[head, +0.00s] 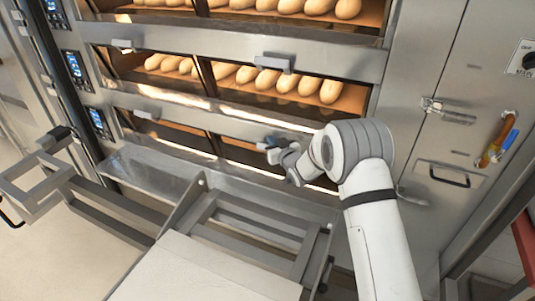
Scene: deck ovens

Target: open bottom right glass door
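The bottom right glass door (239,153) is in the lowest oven deck in the head view. It is a dark, narrow pane under a steel front strip and looks closed. My gripper (271,149) is at the strip above this door, where the door's handle would sit. The gripper covers that spot, so I cannot tell the handle from the fingers or whether they touch. The fingers are too small and blurred to show whether they are open or shut. My arm hides the right end of the door.
The middle deck holds bread loaves (268,80) and has a right handle (274,63). The bottom left door has its own handle (146,114). A steel loader frame (250,235) with a pale board (205,270) stands in front, below the door. A steel cabinet (440,150) is on the right.

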